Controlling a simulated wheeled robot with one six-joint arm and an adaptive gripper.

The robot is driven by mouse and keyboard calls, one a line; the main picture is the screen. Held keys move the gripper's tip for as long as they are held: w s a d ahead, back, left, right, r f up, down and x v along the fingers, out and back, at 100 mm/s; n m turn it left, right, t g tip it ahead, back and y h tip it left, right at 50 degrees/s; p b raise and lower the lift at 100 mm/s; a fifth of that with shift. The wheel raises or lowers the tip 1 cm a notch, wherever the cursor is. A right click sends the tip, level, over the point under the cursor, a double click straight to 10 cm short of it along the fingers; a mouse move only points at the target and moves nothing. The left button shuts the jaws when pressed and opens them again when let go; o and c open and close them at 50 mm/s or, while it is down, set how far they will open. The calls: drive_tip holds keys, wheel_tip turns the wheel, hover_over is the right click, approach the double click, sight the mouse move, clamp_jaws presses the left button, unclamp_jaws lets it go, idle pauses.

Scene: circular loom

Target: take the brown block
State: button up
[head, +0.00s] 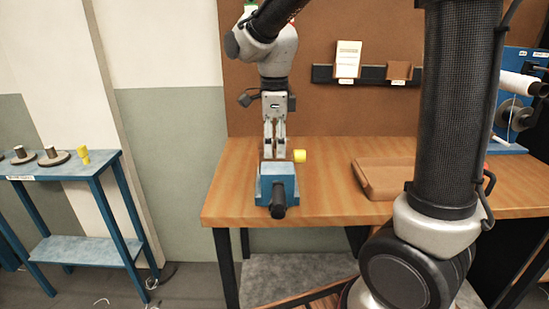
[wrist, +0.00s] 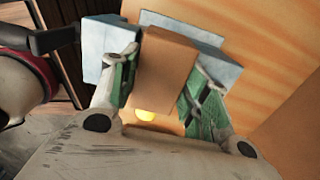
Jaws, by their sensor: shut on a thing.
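The brown block (wrist: 166,62) is between the green-padded fingers of my gripper (wrist: 160,78) in the wrist view, and the gripper is shut on it. In the head view my gripper (head: 274,153) points straight down just above and behind the blue vise (head: 277,184) on the wooden bench. The vise's pale blue jaws (wrist: 200,42) show beyond the block in the wrist view. I cannot tell whether the block still touches the vise. In the head view the block is hard to make out between the fingers.
A brown tray (head: 385,180) is further right. A black wall shelf (head: 372,75) holds a card and a small brown item. A blue side table (head: 65,165) with spools stands at left.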

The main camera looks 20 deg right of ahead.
sight(274, 144)
clamp_jaws()
drive_tip(key=shift+r, duration=0.2)
drive_tip(key=shift+r, duration=3.1)
